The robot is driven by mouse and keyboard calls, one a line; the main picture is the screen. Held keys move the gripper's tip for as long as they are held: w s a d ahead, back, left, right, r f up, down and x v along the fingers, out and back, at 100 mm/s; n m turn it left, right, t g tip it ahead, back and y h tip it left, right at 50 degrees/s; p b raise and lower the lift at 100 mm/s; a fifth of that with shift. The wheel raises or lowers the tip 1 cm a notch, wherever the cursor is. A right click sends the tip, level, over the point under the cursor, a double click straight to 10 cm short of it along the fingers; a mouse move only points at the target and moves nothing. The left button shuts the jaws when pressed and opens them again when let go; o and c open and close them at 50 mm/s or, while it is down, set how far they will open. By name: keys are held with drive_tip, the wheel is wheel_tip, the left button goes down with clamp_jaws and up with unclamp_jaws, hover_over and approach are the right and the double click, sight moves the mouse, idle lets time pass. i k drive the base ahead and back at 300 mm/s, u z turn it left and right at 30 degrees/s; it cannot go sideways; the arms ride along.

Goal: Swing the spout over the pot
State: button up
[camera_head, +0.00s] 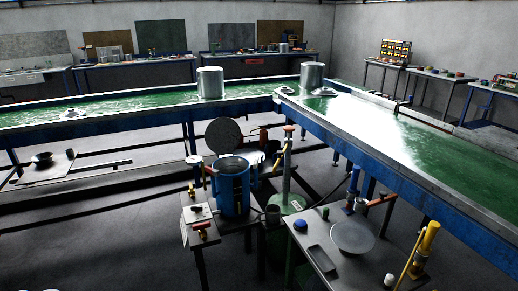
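A thin yellow handle (279,158) shows beside the column. I cannot tell for sure which part is the spout, or whether any spout lies over the pot. Two silver pots stand on the green-topped counter, one left of centre (210,84) and one near the corner (312,77). My gripper is not in view.
A small table (315,262) at the front right holds a grey round plate (352,236). A yellow cylinder (430,236) stands right of it. A box with valves (200,232) adjoins the blue pot. Long blue-sided counters (375,150) close off the back and right. Floor at front left is open.

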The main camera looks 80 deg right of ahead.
sight(288, 144)
drive_tip(key=z, duration=2.25)
drive_tip(key=i, duration=1.85)
drive_tip(key=z, duration=1.45)
